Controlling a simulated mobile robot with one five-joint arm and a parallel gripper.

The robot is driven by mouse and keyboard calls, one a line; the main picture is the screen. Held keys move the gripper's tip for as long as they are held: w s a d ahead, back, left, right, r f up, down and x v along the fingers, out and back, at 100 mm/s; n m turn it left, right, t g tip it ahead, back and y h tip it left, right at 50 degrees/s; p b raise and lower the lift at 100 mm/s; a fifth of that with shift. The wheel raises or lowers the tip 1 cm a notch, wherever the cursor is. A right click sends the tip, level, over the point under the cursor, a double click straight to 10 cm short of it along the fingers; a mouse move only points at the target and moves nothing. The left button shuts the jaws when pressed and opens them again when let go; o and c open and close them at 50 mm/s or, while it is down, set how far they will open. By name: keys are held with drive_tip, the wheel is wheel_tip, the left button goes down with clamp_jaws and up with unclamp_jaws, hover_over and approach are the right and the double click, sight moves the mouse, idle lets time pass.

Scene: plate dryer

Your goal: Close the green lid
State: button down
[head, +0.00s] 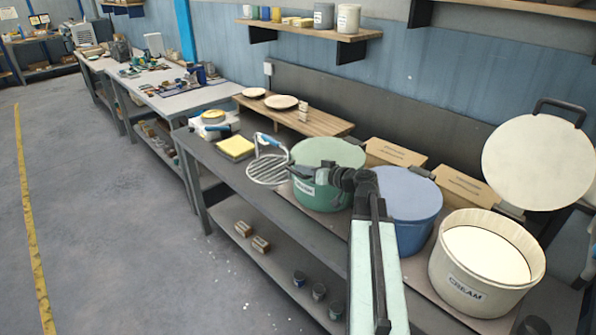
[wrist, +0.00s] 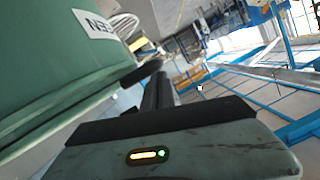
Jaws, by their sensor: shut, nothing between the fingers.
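The green bin (head: 322,194) stands on the workbench, left of the blue bin. Its green lid (head: 335,150) appears to lie flat over the top; my arm hides part of the near rim. In the wrist view the green bin's wall (wrist: 45,75) fills the left side, with a partly cut-off label. My gripper (head: 301,171) is shut and empty, in front of the green bin's upper left side. It shows in the wrist view as a dark shape (wrist: 147,76) close beside the wall; I cannot tell whether it touches.
The blue bin (head: 408,215) is covered. The cream bin (head: 455,290) is open, its cream lid (head: 538,163) raised behind it. A round wire rack (head: 268,168) with a blue handle and a yellow sponge (head: 236,148) lie left of the green bin. Cardboard boxes (head: 395,154) stand behind.

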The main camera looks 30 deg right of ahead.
drive_tip(key=shift+s+f, duration=0.15)
drive_tip(key=shift+f, duration=0.25)
drive_tip(key=shift+a+f, duration=0.1)
drive_tip(key=shift+a, duration=0.05)
wheel_tip(320, 180, up, 5)
drive_tip(key=p, duration=0.4)
drive_tip(key=d+p+v, duration=0.1)
drive_tip(key=p+v, duration=0.1)
drive_tip(key=v, duration=0.8)
drive_tip(key=shift+f, duration=0.3)
